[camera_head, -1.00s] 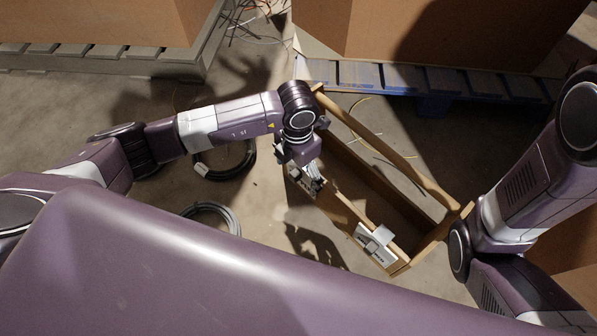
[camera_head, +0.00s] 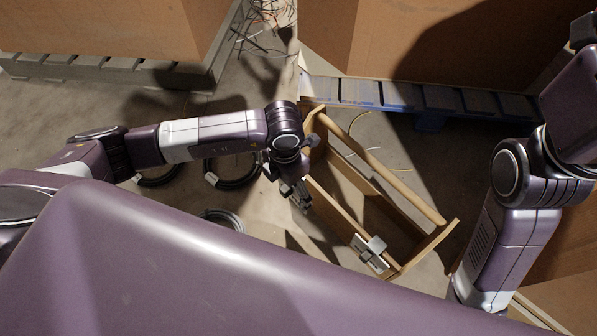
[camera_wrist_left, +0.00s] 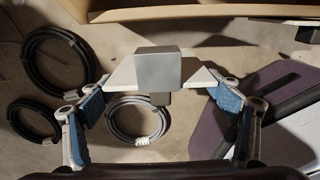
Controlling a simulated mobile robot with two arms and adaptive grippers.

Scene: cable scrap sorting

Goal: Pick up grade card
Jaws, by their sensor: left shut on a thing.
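In the left wrist view my left gripper (camera_wrist_left: 160,92) is shut on a grade card (camera_wrist_left: 203,78), a white plate with a grey block at its middle. In the head view my left gripper (camera_head: 301,198) is beside the left end of a wooden tote (camera_head: 335,212) with a long round handle. It mostly hides the held card there. A second card (camera_head: 369,254) with a grey block sits on the near side wall of the tote. My right arm is at the right, and its gripper is out of the picture.
Black cable coils (camera_head: 236,182) and a grey coil (camera_head: 222,217) lie on the floor left of the tote; coils also show in the left wrist view (camera_wrist_left: 140,120). A blue pallet (camera_head: 425,101) with a large cardboard box (camera_head: 420,45) stands behind. Loose wires lie at the top.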

